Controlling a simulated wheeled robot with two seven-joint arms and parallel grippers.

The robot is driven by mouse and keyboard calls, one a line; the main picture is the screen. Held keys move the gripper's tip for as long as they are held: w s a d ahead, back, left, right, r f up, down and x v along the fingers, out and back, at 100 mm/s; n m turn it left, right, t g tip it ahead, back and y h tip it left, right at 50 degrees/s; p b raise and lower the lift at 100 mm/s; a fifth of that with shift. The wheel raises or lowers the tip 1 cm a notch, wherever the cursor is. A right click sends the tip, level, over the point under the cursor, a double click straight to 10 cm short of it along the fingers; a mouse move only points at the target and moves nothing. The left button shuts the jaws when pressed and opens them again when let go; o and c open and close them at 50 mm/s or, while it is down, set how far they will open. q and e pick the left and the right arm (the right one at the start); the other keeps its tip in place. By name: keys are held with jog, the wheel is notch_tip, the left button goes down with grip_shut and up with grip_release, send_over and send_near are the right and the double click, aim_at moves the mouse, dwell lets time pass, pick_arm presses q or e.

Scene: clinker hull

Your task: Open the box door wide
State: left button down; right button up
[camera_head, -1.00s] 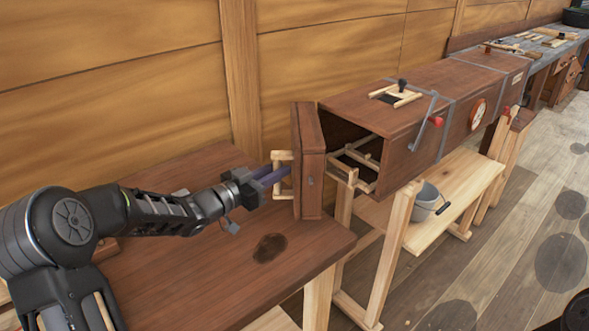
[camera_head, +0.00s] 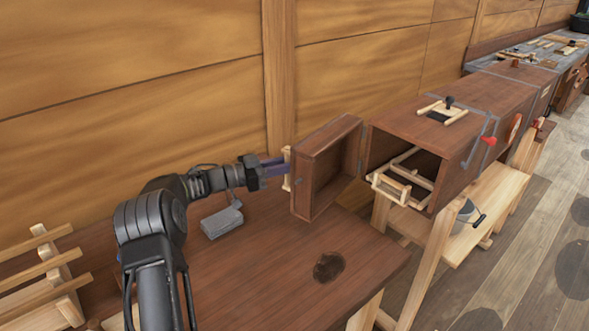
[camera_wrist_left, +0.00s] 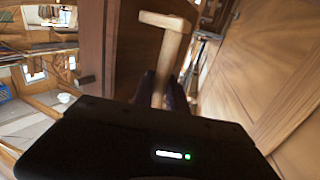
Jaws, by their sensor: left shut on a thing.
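The long brown wooden box (camera_head: 468,129) lies on trestles, its near end open. Its door (camera_head: 328,168) stands swung away from the opening, hinged on the far side, with its hollow inner face showing. My left gripper (camera_head: 277,168) is shut on the pale wooden door handle (camera_head: 288,169) on the door's outer side. In the left wrist view the handle (camera_wrist_left: 160,50) runs between the dark fingers (camera_wrist_left: 168,90), with the door panel (camera_wrist_left: 132,45) beside it. My right gripper is in neither view.
A wooden table (camera_head: 260,275) with a dark round stain lies below the door. A pale wooden rack (camera_head: 45,265) stands at the left. The plank wall (camera_head: 130,80) is close behind the gripper. A pale frame (camera_head: 405,180) shows inside the box opening.

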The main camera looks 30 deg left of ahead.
pick_arm(q)
jog(key=shift+w+a+m+g+h, duration=0.3)
jog(key=shift+a+h, duration=0.1)
jog(key=c, duration=1.3)
grip_release()
jog(key=b+v, duration=0.2)
jog(key=v, duration=0.5)
jog(key=shift+s+a, duration=0.25)
jog(key=shift+s, duration=0.05)
jog(key=shift+c, duration=0.3)
